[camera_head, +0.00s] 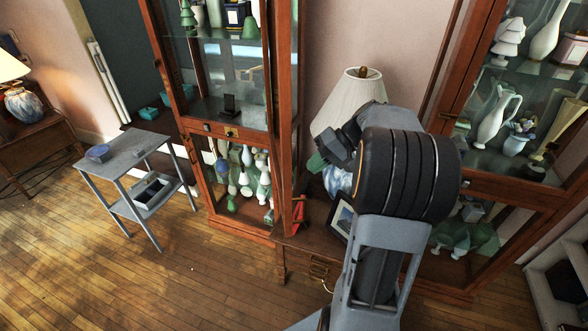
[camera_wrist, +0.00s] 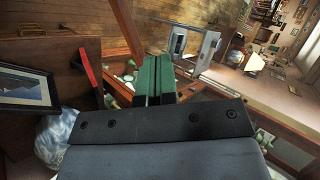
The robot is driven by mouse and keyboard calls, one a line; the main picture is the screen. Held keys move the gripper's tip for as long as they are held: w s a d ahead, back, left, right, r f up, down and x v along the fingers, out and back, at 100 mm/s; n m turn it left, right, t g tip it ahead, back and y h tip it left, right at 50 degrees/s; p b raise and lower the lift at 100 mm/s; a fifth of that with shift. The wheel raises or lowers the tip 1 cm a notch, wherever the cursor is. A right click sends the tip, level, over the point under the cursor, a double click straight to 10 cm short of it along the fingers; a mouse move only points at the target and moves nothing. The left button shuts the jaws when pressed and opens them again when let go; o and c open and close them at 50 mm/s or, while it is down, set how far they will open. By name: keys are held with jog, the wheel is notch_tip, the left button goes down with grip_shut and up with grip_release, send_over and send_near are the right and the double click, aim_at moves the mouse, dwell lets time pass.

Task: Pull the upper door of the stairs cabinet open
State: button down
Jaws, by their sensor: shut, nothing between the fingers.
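Two tall wooden glass cabinets show in the head view: one left of centre (camera_head: 283,90) and one at the right edge (camera_head: 456,85). I cannot tell by looks which is the stairs cabinet. The left one has glazed upper and lower sections, with small metal fittings (camera_head: 231,132) at the rail between them. I cannot tell whether its upper door stands ajar. My gripper (camera_wrist: 155,78) has green fingers, shut and empty in the wrist view. In the head view my arm mostly hides it, right of the left cabinet and in front of the lamp. A wooden post (camera_wrist: 128,30) shows beyond the fingers.
A white-shaded lamp (camera_head: 345,100) and a picture frame (camera_head: 341,216) stand on a low wooden table between the cabinets. A red object (camera_head: 298,215) is at the left cabinet's lower right. A grey side table (camera_head: 125,150) stands left. The wooden floor in front is clear.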

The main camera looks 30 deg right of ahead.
jog(key=shift+w+a+f+p, duration=0.25)
jog(key=shift+w+a+f, duration=0.05)
jog(key=shift+a, duration=0.6)
jog(key=shift+w+a+f+p, duration=0.25)
jog(key=shift+a, duration=0.65)
jog(key=shift+w+a+f+p, duration=0.25)
jog(key=shift+w+a+f, duration=0.05)
jog(key=shift+a, duration=0.6)
jog(key=shift+a, duration=0.1)
